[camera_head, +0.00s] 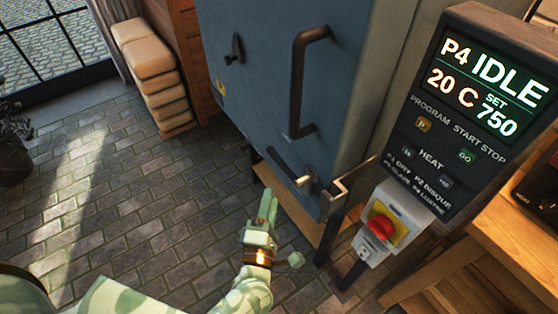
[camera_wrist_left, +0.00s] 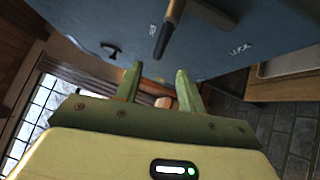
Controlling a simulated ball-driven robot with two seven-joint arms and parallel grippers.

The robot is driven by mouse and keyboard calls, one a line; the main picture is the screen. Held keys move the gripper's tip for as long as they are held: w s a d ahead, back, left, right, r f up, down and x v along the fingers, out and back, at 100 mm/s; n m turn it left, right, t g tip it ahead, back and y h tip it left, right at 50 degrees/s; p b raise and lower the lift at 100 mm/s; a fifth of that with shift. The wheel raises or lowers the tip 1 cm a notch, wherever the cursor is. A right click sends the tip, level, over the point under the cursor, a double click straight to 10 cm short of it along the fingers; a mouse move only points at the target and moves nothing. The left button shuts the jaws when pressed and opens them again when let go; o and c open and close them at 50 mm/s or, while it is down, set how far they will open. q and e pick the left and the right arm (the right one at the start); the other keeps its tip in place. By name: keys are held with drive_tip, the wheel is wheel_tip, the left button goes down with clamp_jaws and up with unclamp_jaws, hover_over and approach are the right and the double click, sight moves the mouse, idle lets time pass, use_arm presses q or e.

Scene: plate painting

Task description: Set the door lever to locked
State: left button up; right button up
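The door lever (camera_head: 285,164) is a dark bar with a pale tip, low on the blue-grey door (camera_head: 265,95), slanting down to the right in the head view. It also shows in the left wrist view (camera_wrist_left: 167,30), at the top middle, with small light markings on either side that are too blurred to read. My left gripper (camera_head: 268,195) is below the lever in the head view. In the left wrist view its two green fingers (camera_wrist_left: 160,68) are apart with nothing between them, and the lever appears beyond their tips, not touching. My right gripper is not in view.
A long dark pull handle (camera_head: 298,85) and a small dark knob (camera_head: 235,50) are on the door. A brass-coloured bracket (camera_head: 340,190) is right of the lever. A control panel (camera_head: 470,110) and a red button (camera_head: 381,227) stand further right. Brick floor (camera_head: 120,210) is open to the left.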

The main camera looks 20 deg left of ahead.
sight(278, 161)
use_arm(q)
drive_tip(key=w, duration=0.4)
drive_tip(key=w+a+r, duration=0.1)
drive_tip(key=w, duration=0.3)
drive_tip(key=w+b, duration=0.1)
drive_tip(key=w, duration=0.2)
drive_tip(key=shift+w+a+r, duration=0.2)
drive_tip(key=shift+w+a, duration=0.05)
drive_tip(key=shift+w, duration=0.15)
drive_tip(key=shift+c, duration=0.3)
clamp_jaws()
